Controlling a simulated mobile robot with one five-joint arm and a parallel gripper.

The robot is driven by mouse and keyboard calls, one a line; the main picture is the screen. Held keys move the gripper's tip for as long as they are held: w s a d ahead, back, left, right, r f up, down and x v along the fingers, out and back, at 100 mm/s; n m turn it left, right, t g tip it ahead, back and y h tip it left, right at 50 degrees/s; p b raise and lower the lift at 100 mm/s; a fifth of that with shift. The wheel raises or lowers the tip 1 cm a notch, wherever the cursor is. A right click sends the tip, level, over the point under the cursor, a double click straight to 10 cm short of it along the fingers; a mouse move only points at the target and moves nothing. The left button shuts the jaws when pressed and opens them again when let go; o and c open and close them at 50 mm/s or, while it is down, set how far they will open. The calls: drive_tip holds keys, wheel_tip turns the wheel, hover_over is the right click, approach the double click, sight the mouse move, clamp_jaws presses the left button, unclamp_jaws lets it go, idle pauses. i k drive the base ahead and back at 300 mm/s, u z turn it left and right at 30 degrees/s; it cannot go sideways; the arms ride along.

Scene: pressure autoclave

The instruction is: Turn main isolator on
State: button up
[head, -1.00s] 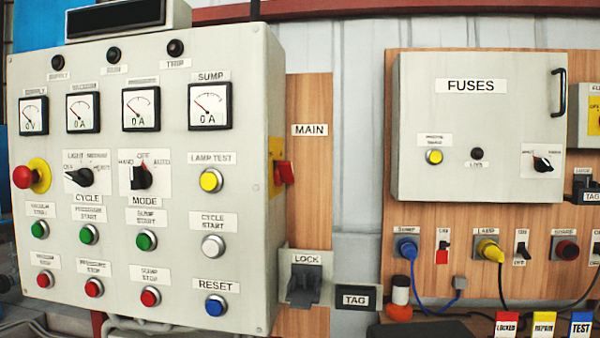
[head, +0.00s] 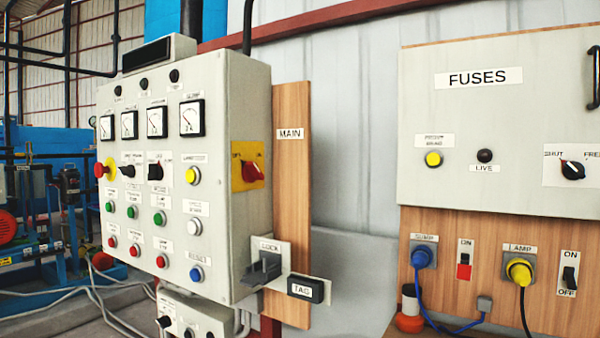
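The main isolator is a red rotary handle (head: 252,171) on a yellow plate (head: 238,182). It is on the right side face of the grey control panel (head: 232,110), beside a wooden board with a MAIN label (head: 290,134). The handle looks tilted, but I cannot read its on or off position. Below it are a dark LOCK holder (head: 262,268) and a black TAG block (head: 305,289). The panel's meters (head: 157,120) are small, and the lamps above them look dark. My gripper is not in view.
A grey FUSES box (head: 490,120) stands at the right on a wooden board with plugs and switches below. Blue cables hang there, near an orange-based bottle (head: 409,310). Pipes and blue machinery (head: 60,180) fill the left. Bare wall lies between the boards.

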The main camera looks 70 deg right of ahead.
sight(251, 171)
drive_tip(key=u, duration=1.75)
drive_tip(key=k, duration=0.15)
drive_tip(key=z, duration=3.55)
drive_tip(key=i, duration=0.4)
drive_tip(key=z, duration=0.25)
drive_tip(key=k, duration=0.55)
drive_tip(key=u, duration=2.4)
drive_tip(key=k, duration=0.45)
drive_tip(key=z, duration=1.85)
